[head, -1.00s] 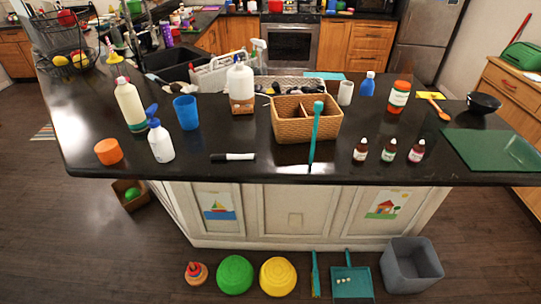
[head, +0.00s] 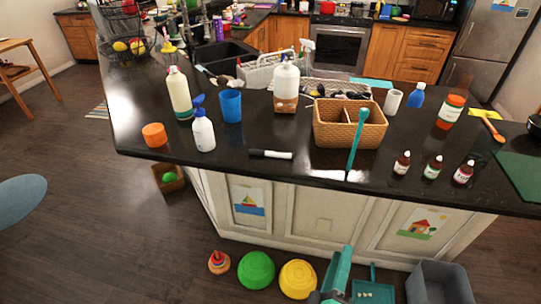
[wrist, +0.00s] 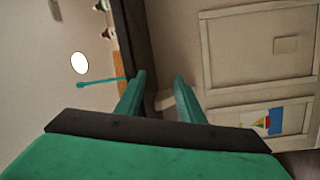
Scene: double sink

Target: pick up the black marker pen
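The black marker pen (head: 270,154) lies flat near the front edge of the dark counter, with a white part to its right. It has clear counter around it and lies left of the wicker basket. I do not see it in the wrist view. My gripper (wrist: 160,78) has teal fingers, parted with nothing between them. A teal shape low in front of the island in the head view (head: 344,250) looks like my gripper, below counter height and right of the marker.
A teal long-handled utensil (head: 356,145) leans at the wicker basket (head: 334,136). Small bottles (head: 433,168) stand further right. The counter edge (wrist: 136,40) and cabinet front (wrist: 235,60) show in the wrist view.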

